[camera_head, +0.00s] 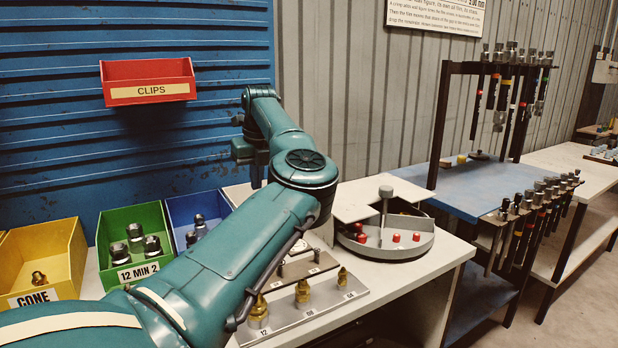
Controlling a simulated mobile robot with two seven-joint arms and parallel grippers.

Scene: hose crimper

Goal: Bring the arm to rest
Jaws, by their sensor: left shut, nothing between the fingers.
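My teal left arm comes in from the lower left and crosses the bench, bending at a joint in the middle of the picture. Its far part reaches up towards the blue wall panel. My left gripper (256,178) hangs at the arm's far end, in front of the panel and above the back of the bench. It is small and partly hidden behind the arm, and it is shut with nothing seen in it. My right gripper is not in view.
A red CLIPS bin (148,82) hangs on the panel. Yellow (70,245), green (160,215) and blue (180,207) bins hold metal fittings. A stepped plate (320,308) with brass fittings and a round tray (410,245) with red pieces lie right of the arm. A tool rack (440,120) stands farther right.

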